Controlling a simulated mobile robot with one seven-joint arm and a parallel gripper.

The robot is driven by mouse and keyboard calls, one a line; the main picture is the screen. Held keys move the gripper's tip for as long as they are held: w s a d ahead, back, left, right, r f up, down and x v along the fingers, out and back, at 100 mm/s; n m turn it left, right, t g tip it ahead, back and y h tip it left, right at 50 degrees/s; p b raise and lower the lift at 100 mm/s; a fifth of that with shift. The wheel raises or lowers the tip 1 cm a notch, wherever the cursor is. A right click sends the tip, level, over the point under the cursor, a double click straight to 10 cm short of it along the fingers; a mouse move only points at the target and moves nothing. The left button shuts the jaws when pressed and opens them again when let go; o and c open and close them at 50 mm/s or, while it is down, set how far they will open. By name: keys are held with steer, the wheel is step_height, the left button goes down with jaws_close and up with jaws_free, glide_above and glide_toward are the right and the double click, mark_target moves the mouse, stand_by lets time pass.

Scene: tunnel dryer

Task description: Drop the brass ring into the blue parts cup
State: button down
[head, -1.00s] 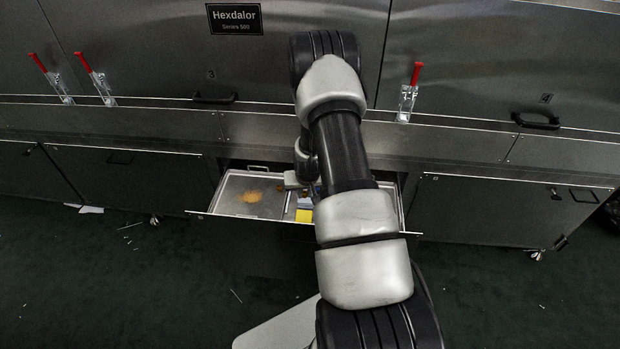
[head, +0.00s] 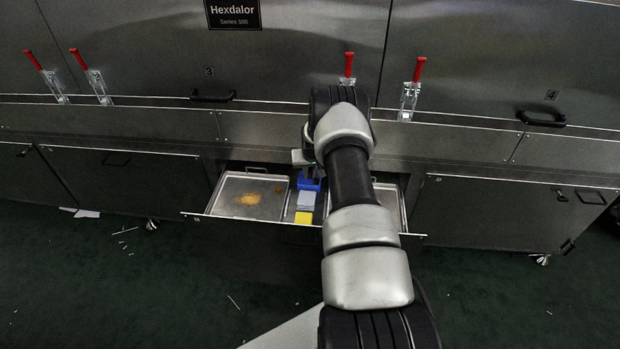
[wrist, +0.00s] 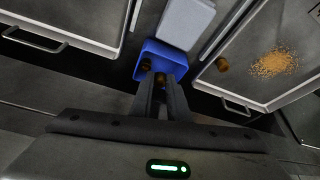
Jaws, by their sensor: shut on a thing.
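The blue parts cup (head: 311,183) sits in the middle strip of the open drawer. It also shows in the wrist view (wrist: 177,56), just beyond my fingertips. My gripper (wrist: 160,80) is shut on a small brass ring (wrist: 160,78), which shows at the fingertips over the cup's near side. Another brown-gold piece (wrist: 147,66) shows beside it, against the blue of the cup; whether it rests inside is unclear. A separate brass piece (wrist: 222,64) lies by the edge of the tray with orange grains. In the head view my arm hides part of the gripper.
A grey-white block (head: 306,199) and a yellow block (head: 303,217) lie in line with the cup. A metal tray (head: 222,207) with orange grains (wrist: 272,64) is on the left; another tray is partly behind my arm. Red-handled clamps (head: 414,82) stand above.

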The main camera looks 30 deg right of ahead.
mark_target(310, 177)
steer(key=x, duration=0.2)
steer(key=b+x, duration=0.1)
steer(key=shift+s, duration=0.3)
steer(key=shift+w, duration=0.1)
steer(key=shift+r, duration=0.1)
steer(key=shift+f, duration=0.6)
steer(key=c, duration=1.7)
jaws_free()
steer(key=shift+d, duration=0.1)
